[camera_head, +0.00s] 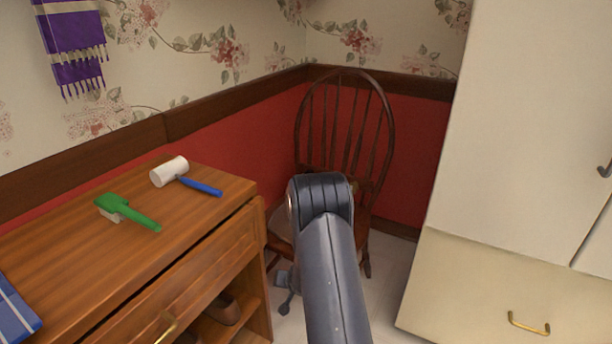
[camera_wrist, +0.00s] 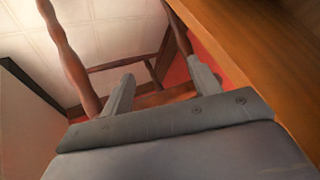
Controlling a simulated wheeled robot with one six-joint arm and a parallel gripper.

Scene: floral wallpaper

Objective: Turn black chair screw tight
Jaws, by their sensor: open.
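A dark brown wooden chair (camera_head: 343,128) with a spindled, rounded back stands in the corner. My arm hides much of its seat and legs in the head view. In the wrist view, turned chair legs (camera_wrist: 68,48) and crossbars show close up beyond the fingers. My gripper (camera_wrist: 162,78) is open, with its two grey fingers apart and nothing seen between them. It is low by the chair's legs; I cannot tell whether it touches them. No screw can be made out in either view.
A wooden dresser (camera_head: 215,262) stands left of the chair, close on the right in the wrist view. On it lie a white-headed mallet (camera_head: 170,172) and a green brush (camera_head: 128,212). A cream cabinet (camera_head: 495,280) stands at right. Some pale floor (camera_head: 385,290) is clear between.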

